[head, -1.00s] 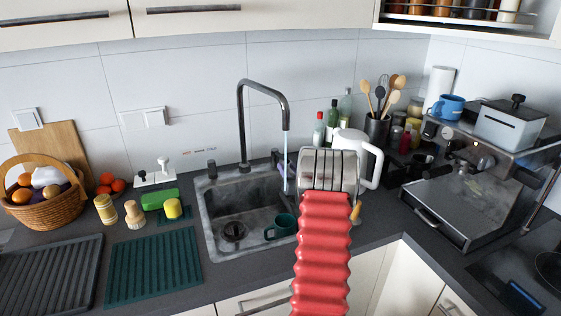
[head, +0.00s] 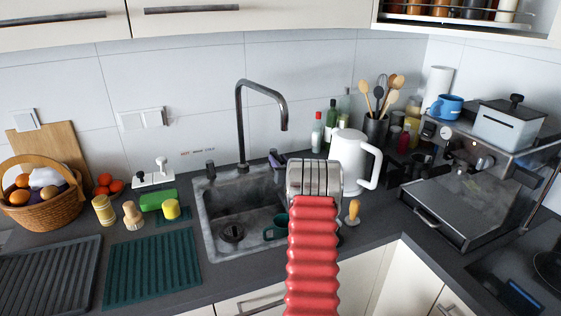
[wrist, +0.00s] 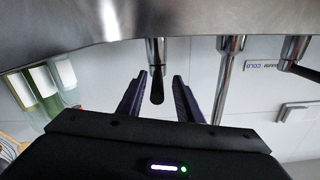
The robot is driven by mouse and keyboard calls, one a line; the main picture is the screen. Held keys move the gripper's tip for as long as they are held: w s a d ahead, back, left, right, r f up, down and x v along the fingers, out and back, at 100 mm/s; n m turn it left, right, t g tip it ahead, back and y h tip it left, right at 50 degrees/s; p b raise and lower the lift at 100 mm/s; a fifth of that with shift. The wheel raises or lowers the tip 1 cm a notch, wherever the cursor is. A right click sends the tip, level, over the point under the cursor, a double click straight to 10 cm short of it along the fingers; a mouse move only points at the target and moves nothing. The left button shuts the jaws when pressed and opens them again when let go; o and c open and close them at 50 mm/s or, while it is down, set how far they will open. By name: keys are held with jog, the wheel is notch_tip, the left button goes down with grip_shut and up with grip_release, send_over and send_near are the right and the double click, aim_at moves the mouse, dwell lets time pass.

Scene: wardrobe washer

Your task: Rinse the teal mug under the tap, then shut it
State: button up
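The teal mug (head: 279,226) sits in the grey sink (head: 208,220), at its right side, partly hidden behind my red arm. The dark curved tap (head: 241,125) stands behind the sink, and no water shows below its spout. My gripper (head: 276,159) is at the back right of the sink, its fingers mostly hidden by the wrist in the head view. In the wrist view its two dark purple fingers are apart. A short metal lever with a dark tip (wrist: 157,85) shows between them; I cannot tell whether they touch it.
A white kettle (head: 349,160) and bottles (head: 317,133) stand just right of my gripper. A wooden-handled tool (head: 352,212) is right of my arm. The teal drying mat (head: 152,270) left of the sink is bare. A coffee machine (head: 465,185) fills the right corner.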

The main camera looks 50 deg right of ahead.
jog(key=shift+s+d, duration=0.1)
grip_shut()
dwell(0.6)
